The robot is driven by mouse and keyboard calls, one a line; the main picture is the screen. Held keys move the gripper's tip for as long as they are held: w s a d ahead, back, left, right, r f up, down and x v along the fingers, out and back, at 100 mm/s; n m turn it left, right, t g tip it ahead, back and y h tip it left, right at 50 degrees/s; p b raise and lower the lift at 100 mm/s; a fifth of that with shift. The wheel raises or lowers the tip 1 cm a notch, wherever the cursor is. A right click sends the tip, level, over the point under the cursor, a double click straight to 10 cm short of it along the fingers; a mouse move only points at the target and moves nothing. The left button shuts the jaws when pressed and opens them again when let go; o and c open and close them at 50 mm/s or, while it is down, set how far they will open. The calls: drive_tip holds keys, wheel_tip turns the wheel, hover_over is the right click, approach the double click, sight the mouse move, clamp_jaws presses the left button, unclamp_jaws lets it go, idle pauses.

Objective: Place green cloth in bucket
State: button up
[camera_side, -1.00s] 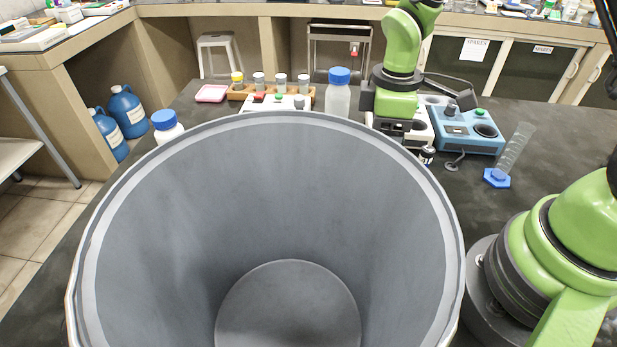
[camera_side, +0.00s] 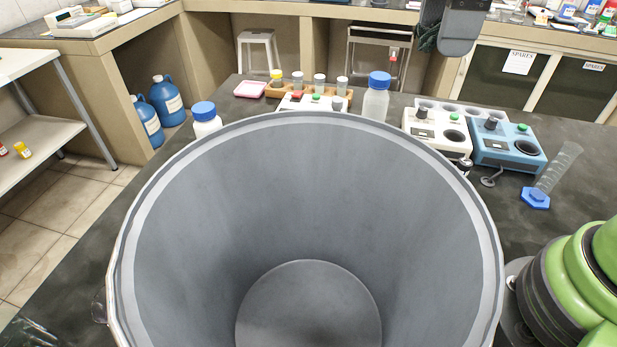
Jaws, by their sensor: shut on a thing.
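The bucket (camera_side: 320,185) is a large grey open container filling the middle and front of the view. I look down into it and its inside is empty. My gripper (camera_side: 436,38) is at the top edge of the view, above and behind the bucket's far right rim. It is shut on a small bunch of dark green cloth (camera_side: 427,40), which hangs at its left side. The gripper's upper part is cut off by the frame, and most of the cloth is hidden.
Behind the bucket stand two blue-capped bottles (camera_side: 375,100), (camera_side: 206,122), a wooden vial rack (camera_side: 335,96) and a pink tray (camera_side: 250,89). White (camera_side: 437,127) and blue (camera_side: 508,144) instruments and a tilted glass cylinder (camera_side: 560,165) stand at right.

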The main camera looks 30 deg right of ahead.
drive_tip(key=s+a+n, duration=0.4)
drive_tip(key=a+n, duration=0.7)
drive_tip(key=n, duration=0.2)
drive_tip(key=shift+a, duration=0.2)
drive_tip(key=s+a+n, duration=0.1)
drive_tip(key=a+n, duration=0.1)
drive_tip(key=n, duration=0.1)
drive_tip(key=s+a+n, duration=0.2)
drive_tip(key=n, duration=0.1)
drive_tip(key=s+a+n, duration=0.1)
drive_tip(key=n, duration=0.2)
drive_tip(key=shift+s+a, duration=0.4)
drive_tip(key=n, duration=0.6)
hover_over(344, 335)
drive_tip(key=shift+n, duration=0.4)
wheel_tip(344, 335, down, 28)
drive_tip(key=shift+f, duration=0.1)
drive_tip(key=o, duration=0.9)
